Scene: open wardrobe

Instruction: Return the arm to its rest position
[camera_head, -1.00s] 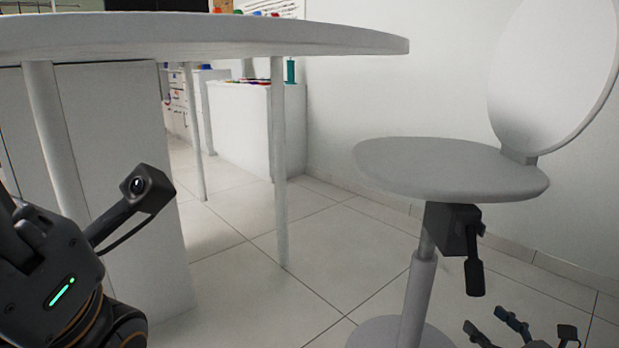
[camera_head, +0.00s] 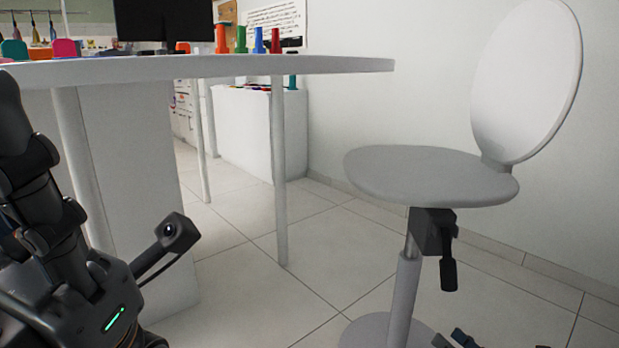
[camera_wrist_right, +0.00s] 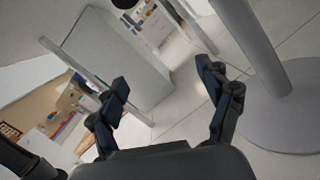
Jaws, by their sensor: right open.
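My right gripper (camera_head: 492,343) shows at the bottom right of the head view, cut off by the lower edge. It is beside and in front of the grey stool's base. In the right wrist view my right gripper (camera_wrist_right: 162,78) has its two dark fingers spread apart, with nothing between them. My left arm (camera_head: 60,260) stands at the left in front of the white table. I cannot see fingers of the left gripper there.
A white table (camera_head: 330,66) with colourful items and a dark monitor (camera_head: 165,22) is at the upper left. A grey stool (camera_head: 425,176) with a round back stands right of centre. Tiled floor (camera_head: 325,245) lies open between them. A white wall closes the right.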

